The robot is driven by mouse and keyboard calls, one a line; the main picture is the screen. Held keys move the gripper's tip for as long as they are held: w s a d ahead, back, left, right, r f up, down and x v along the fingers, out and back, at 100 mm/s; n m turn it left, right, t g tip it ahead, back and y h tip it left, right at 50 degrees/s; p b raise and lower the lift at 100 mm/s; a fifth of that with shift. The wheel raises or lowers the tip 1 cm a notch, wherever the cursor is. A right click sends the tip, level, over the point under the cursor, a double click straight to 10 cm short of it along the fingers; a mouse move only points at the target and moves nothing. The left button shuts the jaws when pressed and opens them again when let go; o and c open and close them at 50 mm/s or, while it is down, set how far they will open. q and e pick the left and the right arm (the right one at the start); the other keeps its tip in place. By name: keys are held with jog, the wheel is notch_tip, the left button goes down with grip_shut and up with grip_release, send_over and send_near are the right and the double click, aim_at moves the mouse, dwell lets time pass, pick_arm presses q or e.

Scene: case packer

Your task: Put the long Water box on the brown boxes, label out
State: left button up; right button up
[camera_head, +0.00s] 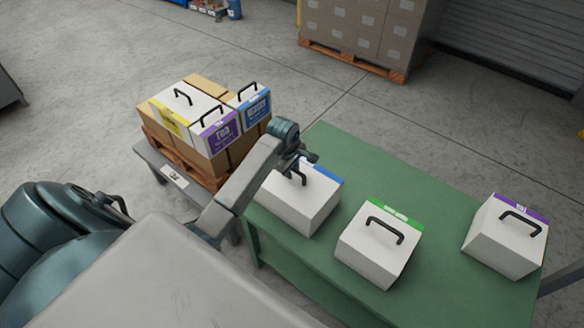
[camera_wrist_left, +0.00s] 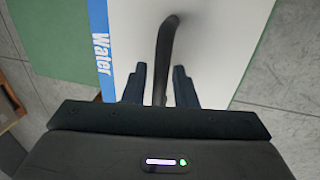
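The white Water box (camera_head: 303,205) with a blue label strip and black handle lies at the left end of the green table (camera_head: 455,180). In the left wrist view its label reads "Water" along the left edge of the box (camera_wrist_left: 205,40). My left gripper (camera_head: 298,165) is over this box. In the wrist view its two fingers (camera_wrist_left: 160,88) stand apart on either side of the handle (camera_wrist_left: 164,45), with gaps showing. The brown boxes (camera_head: 205,165) stand on a pallet left of the table. My right gripper is not in view.
On the brown boxes sit white boxes with yellow (camera_head: 165,115), purple (camera_head: 217,135) and blue (camera_head: 258,106) labels. A green-label box (camera_head: 375,250) and a purple-label box (camera_head: 503,240) stand on the table. A loaded pallet (camera_head: 360,65) stands behind.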

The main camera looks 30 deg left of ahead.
pick_arm(q)
jog(key=shift+o, duration=0.4)
jog(key=shift+r, duration=0.1)
jog(key=shift+r, duration=0.2)
notch_tip(320, 180, up, 11)
jog(key=s+b, duration=0.2)
jog(key=b, duration=0.1)
jog(key=shift+s+r, duration=0.2)
